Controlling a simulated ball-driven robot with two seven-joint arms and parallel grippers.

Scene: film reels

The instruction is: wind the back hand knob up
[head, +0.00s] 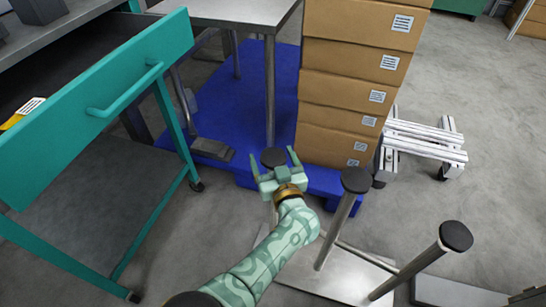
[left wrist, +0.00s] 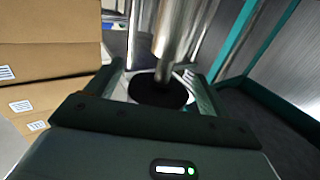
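Three black round knobs sit on metal posts in the head view. The back knob (head: 273,157) is between the fingers of my left gripper (head: 272,162). The middle knob (head: 356,180) and the front knob (head: 456,236) stand to the right, on tilted-looking silver posts over a metal plate. In the left wrist view the black knob (left wrist: 158,92) lies between the two spread fingers of the left gripper (left wrist: 158,75), with visible gaps at its sides. Its shiny post (left wrist: 167,40) runs away behind it. My right gripper is out of view.
A stack of cardboard boxes (head: 350,85) stands on a blue pallet (head: 225,105) just behind the left gripper. A teal drawer (head: 100,100) juts out at the left. A white slatted stand (head: 425,142) is at the right. Grey floor is free at the lower left.

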